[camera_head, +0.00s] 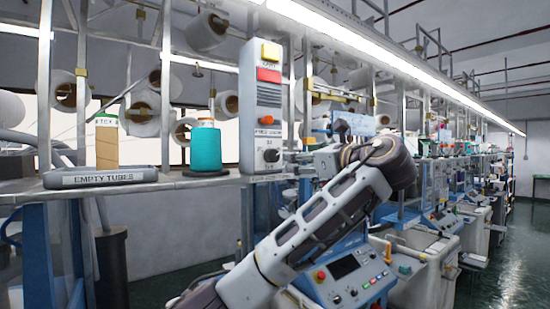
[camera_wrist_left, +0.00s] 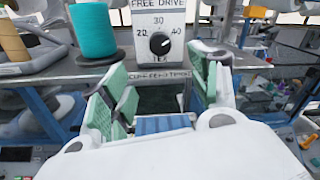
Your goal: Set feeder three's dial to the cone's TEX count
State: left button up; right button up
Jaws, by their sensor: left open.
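The feeder's dial is a black knob (camera_head: 271,155) on a grey upright panel (camera_head: 262,100). In the left wrist view the knob (camera_wrist_left: 159,43) has a 20, 30, 40 scale with TEX below; its light mark seems to point toward the upper right. The teal cone (camera_head: 206,148) stands upright on a black base left of the panel; its label is too small to read. It also shows in the left wrist view (camera_wrist_left: 94,30). My left gripper (camera_head: 303,162) is open and empty, right of the knob in the head view. Its green-padded fingers (camera_wrist_left: 168,88) are apart, below the knob.
A tray marked EMPTY TUBES (camera_head: 103,178) holds a tan tube (camera_head: 107,149) with a green top. A metal shelf edge (camera_head: 205,181) runs under the panel. Red and yellow buttons (camera_head: 269,75) sit higher on the panel. A machine with a screen (camera_head: 344,267) stands below.

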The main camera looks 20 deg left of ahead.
aim_at(275, 157)
pick_arm(q)
jog(key=shift+a, duration=0.1)
jog(key=p+x, duration=0.4)
jog(key=x, duration=0.8)
jog(key=shift+w, duration=0.15)
jog(key=shift+x, duration=0.75)
jog(key=shift+c, duration=0.4)
jog(key=c, duration=0.9)
